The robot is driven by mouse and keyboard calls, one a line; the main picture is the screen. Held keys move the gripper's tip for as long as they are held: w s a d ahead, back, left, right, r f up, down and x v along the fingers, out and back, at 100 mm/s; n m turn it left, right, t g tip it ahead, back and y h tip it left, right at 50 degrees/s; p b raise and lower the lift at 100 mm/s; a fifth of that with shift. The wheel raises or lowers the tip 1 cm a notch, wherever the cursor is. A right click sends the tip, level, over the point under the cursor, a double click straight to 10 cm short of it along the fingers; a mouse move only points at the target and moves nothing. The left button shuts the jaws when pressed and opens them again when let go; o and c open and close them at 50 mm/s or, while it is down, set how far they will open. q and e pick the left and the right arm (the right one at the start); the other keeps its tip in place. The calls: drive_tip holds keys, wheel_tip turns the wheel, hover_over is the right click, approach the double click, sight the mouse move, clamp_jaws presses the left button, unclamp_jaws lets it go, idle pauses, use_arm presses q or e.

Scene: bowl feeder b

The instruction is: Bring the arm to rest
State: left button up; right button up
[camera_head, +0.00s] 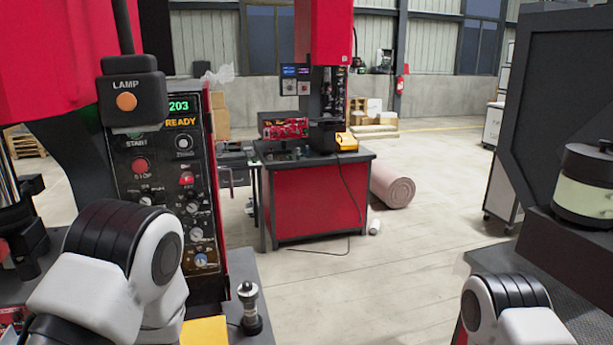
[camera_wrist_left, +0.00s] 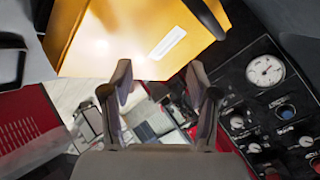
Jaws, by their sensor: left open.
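My left arm (camera_head: 125,265) comes in at the lower left of the head view, bent, in front of the red machine. My left gripper is out of the head view. In the left wrist view my left gripper (camera_wrist_left: 160,95) is open, its two fingers apart with nothing between them. A yellow box-like part (camera_wrist_left: 130,35) is just beyond the fingertips, at the top of that view; I cannot tell whether they touch. My right arm (camera_head: 510,310) shows only at the bottom right of the head view, and its gripper is not in view.
A control panel (camera_head: 165,185) with knobs and a READY display stands close by my left arm; its gauge and knobs (camera_wrist_left: 265,70) show beside the left gripper. A dark machine (camera_head: 570,100) stands at right. Open floor (camera_head: 370,280) lies between, with a red workbench (camera_head: 320,205) farther back.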

use_arm(q)
drive_tip(key=s+f+g, duration=0.1)
drive_tip(key=s+f, duration=0.2)
drive_tip(key=s+f+n+g, duration=0.1)
drive_tip(key=s+f, duration=0.1)
drive_tip(key=s, duration=0.2)
drive_tip(key=s+f+n+g, duration=0.1)
drive_tip(key=s+f, duration=0.2)
drive_tip(key=shift+s+a+f+h+b, duration=0.2)
drive_tip(key=shift+f+h+b, duration=0.1)
drive_tip(key=shift+f+b, duration=0.1)
drive_tip(key=s+f+n+g+h, duration=0.1)
drive_tip(key=s+f+n+g, duration=0.1)
drive_tip(key=s, duration=0.9)
drive_tip(key=s+f+n+g+h+b, duration=0.1)
drive_tip(key=s+f+n+g, duration=0.2)
drive_tip(key=s, duration=0.8)
wheel_tip(320, 180, down, 4)
drive_tip(key=shift+s+n+g, duration=0.2)
drive_tip(key=shift+n+g, duration=0.1)
drive_tip(key=shift+g, duration=0.7)
use_arm(e)
drive_tip(key=f, duration=0.2)
drive_tip(key=shift+s+f, duration=0.25)
drive_tip(key=shift+f, duration=0.05)
use_arm(q)
drive_tip(key=shift+w, duration=0.1)
